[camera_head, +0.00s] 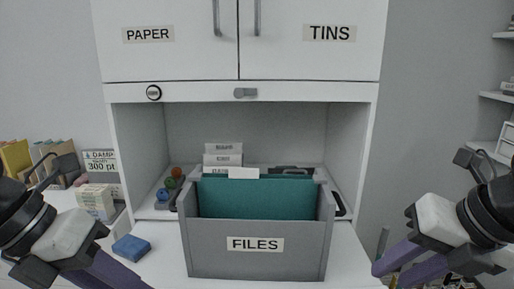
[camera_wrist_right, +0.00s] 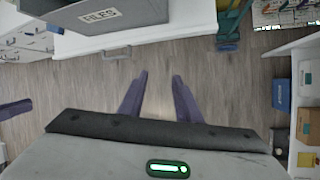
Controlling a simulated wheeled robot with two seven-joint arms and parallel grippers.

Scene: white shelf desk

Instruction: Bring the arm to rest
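My right gripper (camera_wrist_right: 160,76) is open in the right wrist view, with its two purple fingers apart and only grey floor between them. In the head view the same gripper (camera_head: 384,272) is at the lower right, right of the grey FILES box (camera_head: 256,262) and apart from it. My left arm comes in at the lower left of the head view. The purple fingers of my left gripper (camera_head: 118,272) run toward the bottom edge there, and their opening cannot be made out.
The FILES box holds a teal folder (camera_head: 256,197) and stands on the white desk (camera_head: 165,262). A blue block (camera_head: 131,247) lies near my left gripper. White cupboards labelled PAPER (camera_head: 148,34) and TINS (camera_head: 330,33) hang above. Open floor (camera_wrist_right: 75,97) lies below my right gripper.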

